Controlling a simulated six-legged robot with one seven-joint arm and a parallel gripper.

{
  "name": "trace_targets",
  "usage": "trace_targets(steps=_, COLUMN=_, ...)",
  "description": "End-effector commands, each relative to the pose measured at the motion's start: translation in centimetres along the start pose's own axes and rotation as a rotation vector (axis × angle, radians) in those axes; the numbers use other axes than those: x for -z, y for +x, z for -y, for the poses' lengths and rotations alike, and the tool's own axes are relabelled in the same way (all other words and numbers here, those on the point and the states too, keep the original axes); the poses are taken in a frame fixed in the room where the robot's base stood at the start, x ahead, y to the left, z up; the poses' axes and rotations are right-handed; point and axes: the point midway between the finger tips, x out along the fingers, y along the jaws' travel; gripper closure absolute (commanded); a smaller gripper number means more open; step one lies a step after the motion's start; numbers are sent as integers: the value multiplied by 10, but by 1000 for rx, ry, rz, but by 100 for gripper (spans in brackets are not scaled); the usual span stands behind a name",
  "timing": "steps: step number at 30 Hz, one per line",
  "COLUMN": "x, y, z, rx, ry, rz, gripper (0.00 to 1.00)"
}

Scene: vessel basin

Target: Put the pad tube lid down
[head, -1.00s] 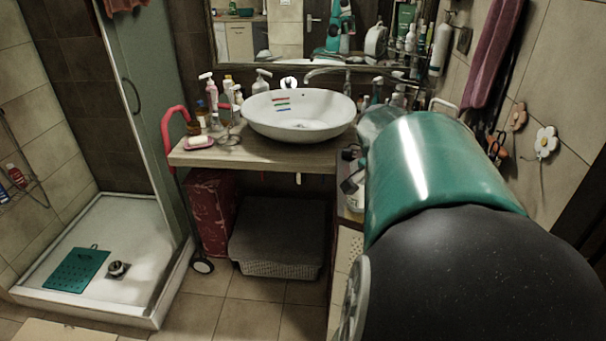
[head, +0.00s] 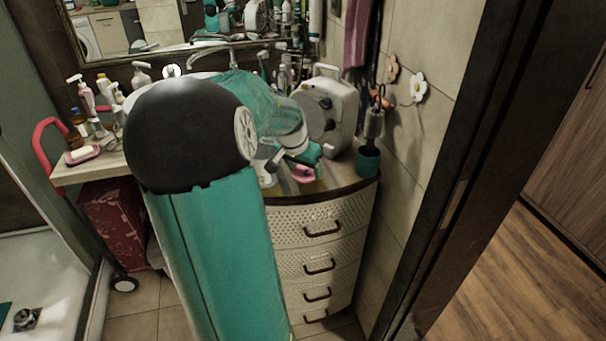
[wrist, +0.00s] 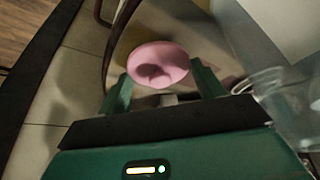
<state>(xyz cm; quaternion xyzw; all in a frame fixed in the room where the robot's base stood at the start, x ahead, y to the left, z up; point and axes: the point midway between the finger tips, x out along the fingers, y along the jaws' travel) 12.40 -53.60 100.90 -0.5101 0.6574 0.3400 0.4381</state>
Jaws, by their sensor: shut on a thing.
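The pad tube lid is a round pink disc with a darker hollow (wrist: 160,62) in the wrist view. My gripper (wrist: 162,75) is shut on it, with a green finger on either side. In the head view a bit of the pink lid (head: 303,173) shows at the end of my arm, over the top of the drawer cabinet (head: 355,187). I cannot tell whether the lid touches the surface. A clear, open-mouthed container (wrist: 268,82) stands to the right of my gripper in the wrist view. I cannot tell if it is the pad tube.
A white appliance (head: 335,108) stands at the back of the cabinet top. A teal cup (head: 367,162) stands at its right end. The washbasin counter (head: 95,168) with several bottles lies to the left. A dark door frame (head: 470,170) rises on the right.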

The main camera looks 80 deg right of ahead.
Motion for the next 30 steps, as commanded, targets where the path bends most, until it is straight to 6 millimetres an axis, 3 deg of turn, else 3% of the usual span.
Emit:
trace_targets(steps=5, x=-11, y=22, z=-1, rx=-2, ry=-1, rz=3, gripper=54)
trace_targets(steps=15, x=-12, y=25, z=0, rx=-1, ry=-1, rz=2, gripper=54)
trace_targets(steps=16, x=-12, y=26, z=0, rx=-1, ry=-1, rz=2, gripper=31)
trace_targets(steps=19, x=-12, y=25, z=0, rx=-1, ry=-1, rz=2, gripper=11)
trace_targets(steps=30, x=-10, y=21, z=0, rx=1, ry=0, rz=1, gripper=11)
